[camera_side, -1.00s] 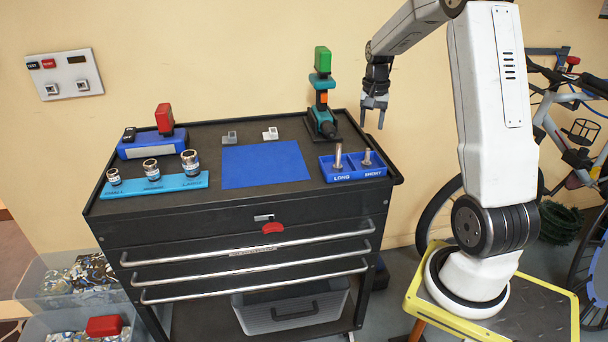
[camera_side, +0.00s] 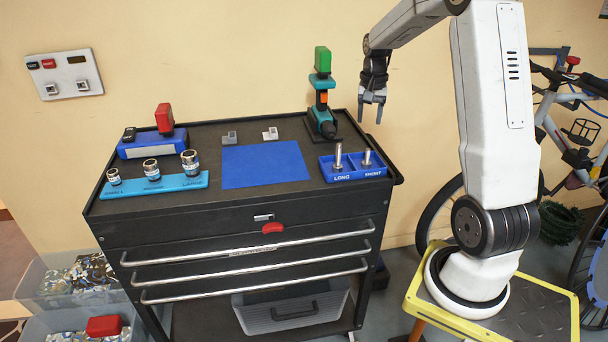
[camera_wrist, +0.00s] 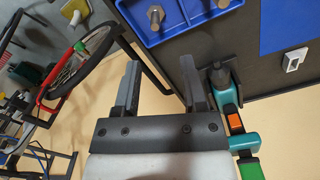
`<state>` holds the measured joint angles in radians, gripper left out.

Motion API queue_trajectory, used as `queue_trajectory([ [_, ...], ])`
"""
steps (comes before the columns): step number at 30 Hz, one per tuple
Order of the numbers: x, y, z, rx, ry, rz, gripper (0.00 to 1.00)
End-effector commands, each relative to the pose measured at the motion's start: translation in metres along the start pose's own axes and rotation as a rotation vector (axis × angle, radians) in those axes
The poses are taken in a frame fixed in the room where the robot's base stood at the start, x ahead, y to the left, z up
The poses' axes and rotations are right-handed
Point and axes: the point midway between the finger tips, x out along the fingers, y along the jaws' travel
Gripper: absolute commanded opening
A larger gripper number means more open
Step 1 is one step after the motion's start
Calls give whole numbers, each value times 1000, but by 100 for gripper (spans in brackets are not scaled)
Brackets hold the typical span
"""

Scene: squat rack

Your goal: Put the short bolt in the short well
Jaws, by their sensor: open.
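The blue two-well tray (camera_side: 353,177) sits at the right end of the cart top, its wells labelled LONG and SHORT. The short bolt (camera_side: 367,157) stands upright at the SHORT well, and the long bolt (camera_side: 338,157) stands upright at the LONG well. The tray also shows at the top of the wrist view (camera_wrist: 185,17), with the short bolt (camera_wrist: 155,14) left of the long bolt (camera_wrist: 222,3). My gripper (camera_side: 371,110) is open and empty, pointing down in the air above and behind the tray. Its two spread fingers show in the wrist view (camera_wrist: 160,75). The bolts' lower ends are hidden.
A teal and green drill (camera_side: 321,105) stands behind the tray, close left of my gripper. A blue mat (camera_side: 264,165) lies bare left of the tray. A teal socket rail (camera_side: 190,184) is at far left.

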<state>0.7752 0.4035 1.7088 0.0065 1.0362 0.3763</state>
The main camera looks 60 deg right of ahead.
Motion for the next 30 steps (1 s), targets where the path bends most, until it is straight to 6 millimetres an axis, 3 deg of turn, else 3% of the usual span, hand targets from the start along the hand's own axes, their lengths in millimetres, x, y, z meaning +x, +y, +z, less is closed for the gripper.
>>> queue_trajectory([
  [5, 8, -29, 31, -126, 21, -8, 54],
  [8, 16, -50, 60, -238, 42, -16, 54],
  [15, 40, -92, 152, -569, 103, -47, 54],
  [24, 67, -99, 264, -967, 176, -97, 54],
  [30, 78, -90, 303, -1119, 205, -121, 54],
])
